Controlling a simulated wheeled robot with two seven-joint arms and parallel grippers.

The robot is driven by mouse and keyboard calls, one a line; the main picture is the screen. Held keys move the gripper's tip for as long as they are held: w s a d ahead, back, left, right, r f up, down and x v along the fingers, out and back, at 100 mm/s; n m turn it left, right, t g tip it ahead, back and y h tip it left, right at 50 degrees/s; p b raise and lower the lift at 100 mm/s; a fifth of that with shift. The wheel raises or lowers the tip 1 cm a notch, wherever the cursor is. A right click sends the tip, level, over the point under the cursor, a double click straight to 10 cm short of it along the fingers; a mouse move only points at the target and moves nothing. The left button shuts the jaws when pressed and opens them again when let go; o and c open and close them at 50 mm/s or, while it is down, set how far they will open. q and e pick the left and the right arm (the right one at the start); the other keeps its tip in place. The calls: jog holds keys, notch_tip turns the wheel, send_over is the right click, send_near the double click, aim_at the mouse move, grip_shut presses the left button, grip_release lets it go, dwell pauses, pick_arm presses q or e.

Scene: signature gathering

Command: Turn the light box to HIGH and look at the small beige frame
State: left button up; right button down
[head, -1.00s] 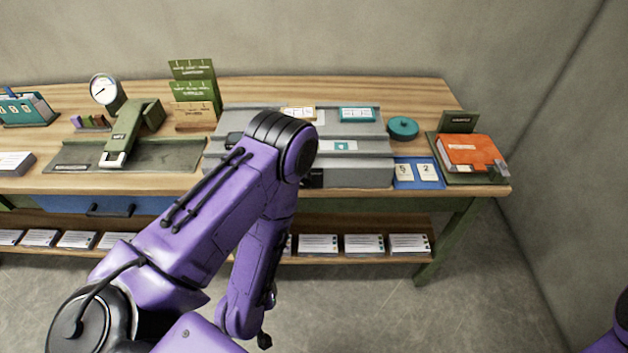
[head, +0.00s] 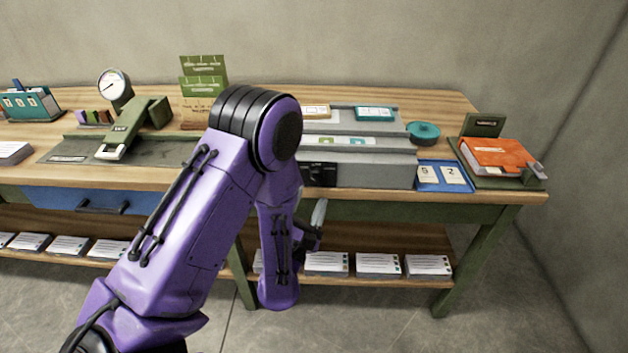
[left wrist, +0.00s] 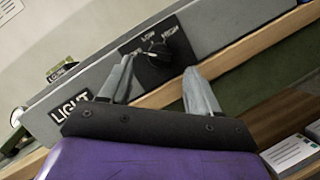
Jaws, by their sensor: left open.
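The grey stepped light box (head: 385,173) stands on the table. Its front and "LIGHT" label also show in the left wrist view (left wrist: 60,97). A black knob (left wrist: 160,52) sits on a black panel (head: 320,174) marked LOW and HIGH; I cannot tell its exact setting. A small beige frame (head: 315,111) lies on the box's top step, left of a teal frame (head: 374,113). My left gripper (left wrist: 160,84) is open and empty, its fingers apart below the knob and not visibly touching it. In the head view the left gripper (head: 315,222) is partly hidden by my arm.
A blue tray with number cards (head: 440,177), a teal round lid (head: 423,133) and an orange book (head: 497,156) are right of the box. A green press (head: 135,125) is at left. Card stacks (head: 378,264) line the lower shelf. My arm hides the box's left part.

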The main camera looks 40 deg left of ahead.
aim_at(316, 182)
pick_arm(q)
jog(key=p+x, duration=0.1)
jog(key=x, duration=0.2)
jog(key=shift+r, duration=0.15)
jog(key=shift+w+a, duration=0.15)
jog(key=shift+w, duration=0.4)
jog(key=c, duration=1)
jog(key=shift+c, duration=0.2)
pick_arm(e)
jog(key=shift+r, duration=0.95)
